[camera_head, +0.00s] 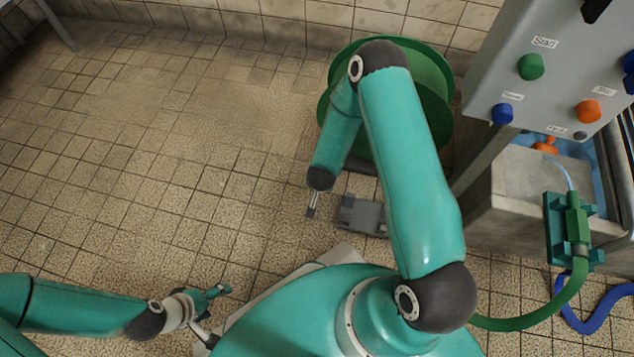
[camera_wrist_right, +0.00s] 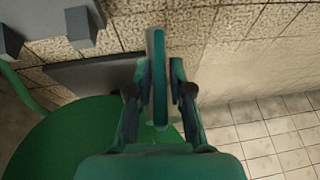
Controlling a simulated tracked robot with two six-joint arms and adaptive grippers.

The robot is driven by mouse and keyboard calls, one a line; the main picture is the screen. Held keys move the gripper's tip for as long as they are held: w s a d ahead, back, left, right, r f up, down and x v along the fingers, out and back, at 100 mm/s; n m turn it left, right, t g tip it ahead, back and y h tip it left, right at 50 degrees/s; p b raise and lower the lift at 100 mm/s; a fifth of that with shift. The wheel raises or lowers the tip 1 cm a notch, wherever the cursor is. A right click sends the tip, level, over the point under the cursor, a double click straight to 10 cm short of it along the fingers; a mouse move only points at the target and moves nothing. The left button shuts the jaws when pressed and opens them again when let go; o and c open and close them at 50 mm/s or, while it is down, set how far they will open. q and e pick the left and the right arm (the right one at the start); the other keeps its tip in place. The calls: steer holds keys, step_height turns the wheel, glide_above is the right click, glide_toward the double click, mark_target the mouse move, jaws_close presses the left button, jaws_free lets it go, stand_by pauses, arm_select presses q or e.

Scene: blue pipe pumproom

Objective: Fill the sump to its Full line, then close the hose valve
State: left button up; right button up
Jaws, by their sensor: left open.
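The sump, a concrete tank (camera_head: 515,215) at the right of the head view, shows blue inside it; no Full line can be made out. A green hose (camera_head: 540,315) runs to a green fitting (camera_head: 577,215) in a teal bracket on the tank's side. Whether this is the hose valve I cannot tell. My left gripper (camera_head: 222,291) is open and empty over the floor at lower left. My right gripper (camera_wrist_right: 160,85) has a flat blue-green piece, seen edge-on, between its fingers; contact is unclear.
A green reel (camera_head: 435,90) stands by the wall, its disc (camera_wrist_right: 60,145) close below my right gripper. A grey block (camera_head: 360,215) sits on the floor before it. A grey button panel (camera_head: 555,65) overhangs the tank. A blue hose (camera_head: 595,318) lies lower right.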

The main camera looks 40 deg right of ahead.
jaws_close()
steer(key=p, duration=0.2)
steer(key=shift+r+g+h+p, duration=0.2)
steer(key=shift+g+h+p, duration=0.15)
steer(key=shift+g+h, duration=0.05)
steer(key=shift+f, duration=0.15)
steer(key=o, duration=0.5)
jaws_free()
steer(key=v, duration=1.1)
steer(key=shift+a+r, duration=0.25)
steer(key=shift+r, duration=0.1)
